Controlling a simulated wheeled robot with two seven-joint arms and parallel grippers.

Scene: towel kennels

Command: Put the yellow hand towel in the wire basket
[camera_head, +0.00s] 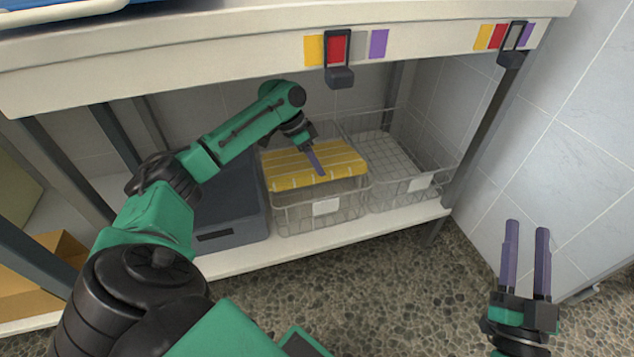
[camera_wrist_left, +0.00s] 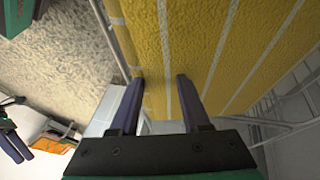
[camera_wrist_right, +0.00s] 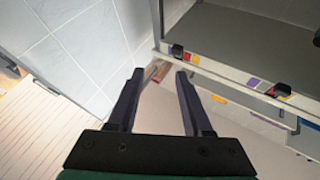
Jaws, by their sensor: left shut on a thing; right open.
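The yellow hand towel (camera_head: 285,172) with pale stripes lies flat, folded, at the top of the nearer wire basket (camera_head: 288,222) on the lower shelf. My left gripper (camera_head: 317,167) is shut on the towel; in the left wrist view the towel (camera_wrist_left: 215,40) fills the space past the fingers. I cannot tell whether the towel rests on the basket's contents or hangs just above them. A second wire basket (camera_head: 420,195) stands to the right and looks empty. My right gripper (camera_head: 527,228) is open and empty, at the right over the floor.
A dark grey bin (camera_head: 232,222) stands left of the baskets on the shelf (camera_head: 390,222). The tabletop edge (camera_head: 220,62) with colour tags and a black clip (camera_head: 338,58) overhangs them. A table leg (camera_head: 485,130) and tiled wall (camera_head: 585,110) bound the right.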

